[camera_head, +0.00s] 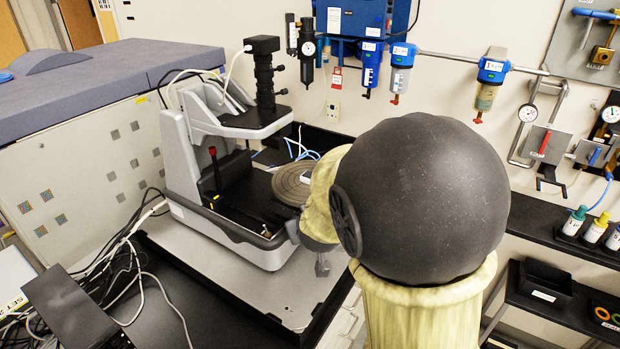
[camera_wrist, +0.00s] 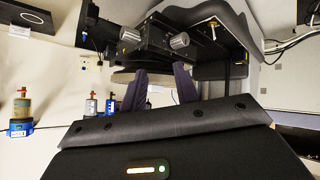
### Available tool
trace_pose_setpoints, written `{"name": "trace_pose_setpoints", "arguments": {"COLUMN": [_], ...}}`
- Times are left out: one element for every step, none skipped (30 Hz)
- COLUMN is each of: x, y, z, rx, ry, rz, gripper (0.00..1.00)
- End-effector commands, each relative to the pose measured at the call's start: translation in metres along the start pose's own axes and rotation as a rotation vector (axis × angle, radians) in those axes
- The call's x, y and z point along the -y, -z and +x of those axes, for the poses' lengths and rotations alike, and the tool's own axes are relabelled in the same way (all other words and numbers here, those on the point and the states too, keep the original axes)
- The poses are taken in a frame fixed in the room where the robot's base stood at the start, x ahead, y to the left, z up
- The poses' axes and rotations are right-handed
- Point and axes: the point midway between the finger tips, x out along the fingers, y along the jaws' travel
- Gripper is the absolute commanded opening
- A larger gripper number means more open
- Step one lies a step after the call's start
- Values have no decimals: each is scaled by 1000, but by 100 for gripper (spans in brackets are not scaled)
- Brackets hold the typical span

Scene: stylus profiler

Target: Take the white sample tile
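A small white piece (camera_head: 307,178), which looks like the white sample tile, shows at the stage's right side, mostly hidden by my arm. In the wrist view, which is upside down, my gripper (camera_wrist: 160,76) has two dark fingers standing apart. They point at the profiler, near the edge of the stage (camera_wrist: 122,77). I see nothing clearly held between them, and I cannot make out the tile there. In the head view my arm hides the fingers.
The profiler (camera_head: 185,150) has a column with a black camera tube (camera_head: 265,75) above the stage. Cables and a black box (camera_head: 70,305) lie at the lower left. Air regulators (camera_head: 490,75) hang on the back wall. A dark shelf (camera_head: 540,225) with bottles stands right.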

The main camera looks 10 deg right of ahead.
Motion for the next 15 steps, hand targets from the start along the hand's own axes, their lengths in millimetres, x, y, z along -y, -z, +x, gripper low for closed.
{"name": "trace_pose_setpoints", "arguments": {"x": [0,0,0,0,0,0,0,0,0,0,0,0,0,0,0], "y": [0,0,0,0,0,0,0,0,0,0,0,0,-1,-2,-5], "z": [0,0,0,0,0,0,0,0,0,0,0,0,0,0,1], "rx": [0,0,0,0,0,0,0,0,0,0,0,0,1,4,11], "ry": [0,0,0,0,0,0,0,0,0,0,0,0,1,3,8], "rz": [0,0,0,0,0,0,0,0,0,0,0,0,1,2,5], "gripper": [30,30,30,30,30,30,30,30,30,30,30,30,30,30,30]}}
